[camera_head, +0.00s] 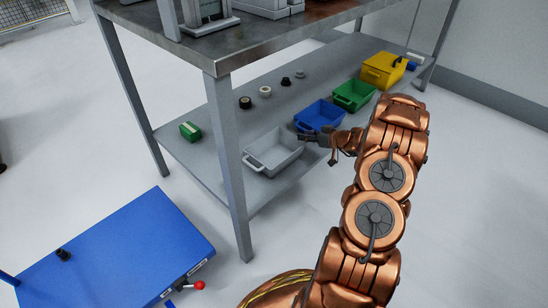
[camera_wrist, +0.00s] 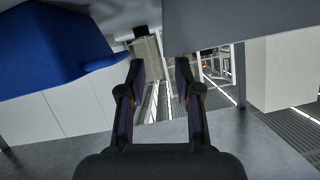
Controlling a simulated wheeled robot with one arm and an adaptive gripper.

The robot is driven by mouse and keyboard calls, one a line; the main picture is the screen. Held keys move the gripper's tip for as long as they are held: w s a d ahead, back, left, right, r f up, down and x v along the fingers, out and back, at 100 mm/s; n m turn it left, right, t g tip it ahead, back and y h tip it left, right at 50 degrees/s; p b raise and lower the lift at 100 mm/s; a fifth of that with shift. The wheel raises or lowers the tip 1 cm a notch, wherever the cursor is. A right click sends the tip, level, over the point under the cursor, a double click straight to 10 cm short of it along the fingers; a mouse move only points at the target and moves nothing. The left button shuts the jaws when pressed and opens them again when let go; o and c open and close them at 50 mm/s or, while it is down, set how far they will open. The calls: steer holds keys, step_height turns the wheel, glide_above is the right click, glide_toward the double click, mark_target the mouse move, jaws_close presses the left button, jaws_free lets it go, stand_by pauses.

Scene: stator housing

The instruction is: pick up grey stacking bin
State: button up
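The grey stacking bin (camera_head: 272,153) is an open, empty tray on the lower shelf, near its front edge, left of the blue bin. My gripper (camera_head: 312,139) is at the bin's right side, close to its right rim in the head view; I cannot tell whether it touches. In the wrist view, the two dark fingers of my gripper (camera_wrist: 160,70) stand apart with a gap and nothing visible gripped between them. A pale grey surface fills the upper right of the wrist view; I cannot tell whether it is the bin's wall.
The blue bin (camera_head: 319,116) is just beyond my gripper, also at upper left in the wrist view (camera_wrist: 50,45). Green (camera_head: 353,95) and yellow (camera_head: 383,70) bins stand farther right. Several small round parts lie behind. The metal tabletop (camera_head: 255,52) hangs above; a table leg (camera_head: 232,165) stands left.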

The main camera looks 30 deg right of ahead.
steer(key=x, duration=0.1)
steer(key=b+x, duration=0.1)
steer(key=x, duration=0.1)
steer(key=b+x, duration=0.1)
steer(key=x, duration=0.1)
steer(key=shift+s+a+f, duration=0.2)
steer(key=shift+a, duration=0.1)
steer(key=shift+w+a+f, duration=0.1)
steer(key=shift+w+a, duration=0.05)
steer(key=shift+w, duration=0.4)
jaws_close()
